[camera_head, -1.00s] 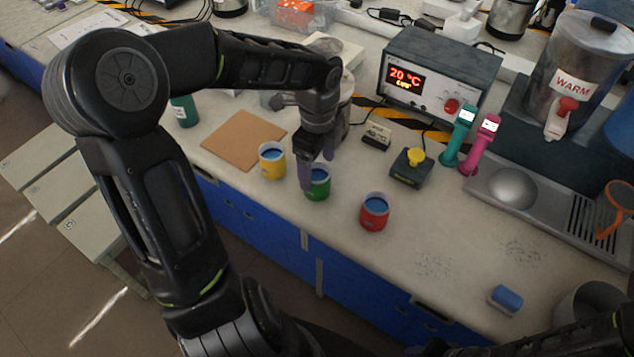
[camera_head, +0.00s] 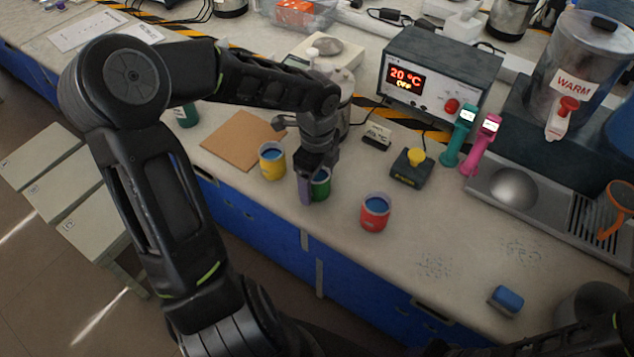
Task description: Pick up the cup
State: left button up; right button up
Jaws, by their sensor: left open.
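Three cups with blue insides stand upright in a row near the counter's front edge: a yellow cup (camera_head: 272,163), a green cup (camera_head: 321,186) and a red cup (camera_head: 375,214). My left gripper (camera_head: 314,182) is open and points down at the green cup. One finger is in front of the green cup's left side and hides part of it; the other finger is mostly hidden. I cannot tell whether the fingers touch the cup. Of my right arm only a dark part shows at the bottom right; its gripper is not visible.
A brown board (camera_head: 240,140) lies left of the cups. Behind them are a small device with a yellow knob (camera_head: 413,166) and a heater box (camera_head: 437,80). Teal and pink handheld tools stand at the right. A blue block (camera_head: 506,300) lies front right. The counter right of the red cup is mostly clear.

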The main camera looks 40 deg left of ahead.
pick_arm(q)
jog(key=shift+c, duration=0.6)
jog(key=c, duration=1.5)
